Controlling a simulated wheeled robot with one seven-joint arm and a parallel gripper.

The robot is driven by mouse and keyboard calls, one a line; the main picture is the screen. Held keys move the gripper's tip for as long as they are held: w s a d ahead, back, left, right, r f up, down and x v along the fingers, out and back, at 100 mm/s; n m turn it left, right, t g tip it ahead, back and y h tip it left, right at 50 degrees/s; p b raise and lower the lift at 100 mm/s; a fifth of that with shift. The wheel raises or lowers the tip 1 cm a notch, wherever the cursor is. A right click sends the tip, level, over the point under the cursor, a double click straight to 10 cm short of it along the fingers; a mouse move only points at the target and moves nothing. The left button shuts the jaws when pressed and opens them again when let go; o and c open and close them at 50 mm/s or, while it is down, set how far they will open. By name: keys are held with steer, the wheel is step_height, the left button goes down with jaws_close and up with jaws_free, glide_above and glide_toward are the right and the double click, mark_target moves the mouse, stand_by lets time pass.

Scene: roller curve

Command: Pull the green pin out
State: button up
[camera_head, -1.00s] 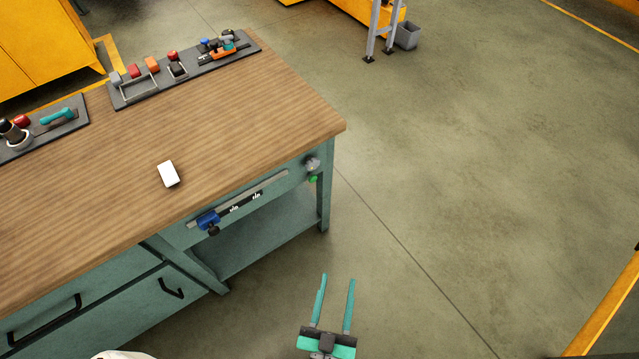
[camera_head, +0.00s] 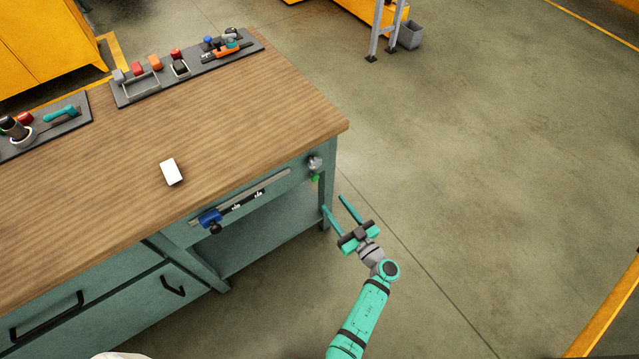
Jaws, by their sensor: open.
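The green pin (camera_head: 315,178) is a small green piece at the right end of the workbench front, just under a round grey metal fitting (camera_head: 314,163). My gripper (camera_head: 333,203) is open and empty. Its two long teal fingers point up and left toward the pin, and they look apart from it, a little below and to its right. How far the fingers are from the bench in depth I cannot tell.
A rail with a blue clamp (camera_head: 209,217) runs along the bench front (camera_head: 275,219). A white block (camera_head: 171,172) lies on the wooden top (camera_head: 240,130). Tool trays (camera_head: 185,72) stand along the back edge. The floor (camera_head: 480,180) to the right is clear.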

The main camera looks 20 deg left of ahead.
mark_target(316, 180)
steer(key=shift+g, duration=0.3)
steer(key=x, duration=0.9)
steer(key=shift+w, duration=0.3)
steer(key=shift+x, duration=0.85)
steer(key=shift+w, duration=0.1)
